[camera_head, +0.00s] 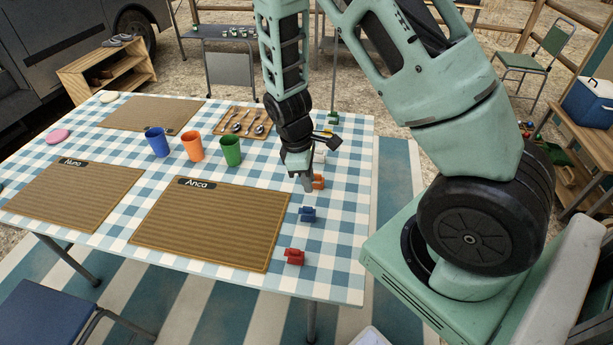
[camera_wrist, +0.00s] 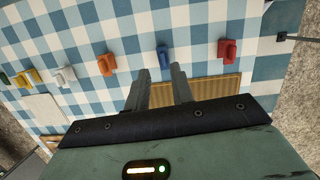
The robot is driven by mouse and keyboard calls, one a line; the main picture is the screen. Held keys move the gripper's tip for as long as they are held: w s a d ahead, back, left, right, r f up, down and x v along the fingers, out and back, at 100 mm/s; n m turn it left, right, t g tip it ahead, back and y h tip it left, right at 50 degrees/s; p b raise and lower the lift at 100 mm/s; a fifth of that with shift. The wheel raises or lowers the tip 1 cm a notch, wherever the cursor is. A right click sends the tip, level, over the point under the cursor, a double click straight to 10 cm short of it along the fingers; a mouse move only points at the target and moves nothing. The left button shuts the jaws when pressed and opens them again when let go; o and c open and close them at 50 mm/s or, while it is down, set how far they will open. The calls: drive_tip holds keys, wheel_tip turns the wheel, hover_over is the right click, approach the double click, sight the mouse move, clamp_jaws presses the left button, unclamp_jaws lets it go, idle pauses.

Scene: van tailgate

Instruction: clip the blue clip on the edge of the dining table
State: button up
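The blue clip (camera_head: 308,214) stands on the checked cloth of the dining table (camera_head: 341,240), near the table's right side, between an orange clip and a red clip. In the wrist view the blue clip (camera_wrist: 162,57) lies just ahead of the fingertips, roughly centred between them. My gripper (camera_head: 307,187) points down over the table by the orange clip. In the wrist view my gripper (camera_wrist: 160,70) is open, with nothing between its two fingers. Its height above the cloth is hard to tell.
The red clip (camera_head: 294,256) and orange clip (camera_head: 318,181) flank the blue one. White, yellow and green clips (camera_wrist: 64,76) continue the row. A placemat (camera_head: 205,222) and three cups (camera_head: 193,147) are to the left. The right table edge (camera_head: 370,200) is clear.

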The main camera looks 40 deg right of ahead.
sight(309, 207)
drive_tip(key=shift+w+a+b+x, duration=0.15)
drive_tip(key=shift+b+x, duration=0.75)
drive_tip(key=shift+x, duration=0.15)
drive_tip(key=shift+w+a+b+x, duration=0.15)
drive_tip(key=shift+b+x, duration=0.8)
drive_tip(key=shift+x, duration=0.05)
drive_tip(key=shift+w+a+b+x, duration=0.15)
drive_tip(key=shift+w+b+x, duration=0.05)
drive_tip(key=shift+b+x, duration=0.8)
drive_tip(key=shift+w+a+b+x, duration=0.15)
drive_tip(key=shift+b+x, duration=0.25)
drive_tip(key=shift+x, duration=0.5)
drive_tip(key=shift+w+a+b+x, duration=0.15)
drive_tip(key=shift+b+x, duration=0.25)
drive_tip(key=shift+x, duration=0.5)
clamp_jaws()
drive_tip(key=shift+d+r, duration=0.1)
drive_tip(key=p+v, duration=0.4)
drive_tip(key=shift+s+d+r+p, duration=0.2)
drive_tip(key=shift+s+r+p, duration=0.15)
drive_tip(key=shift+r, duration=0.15)
drive_tip(key=shift+f, duration=0.1)
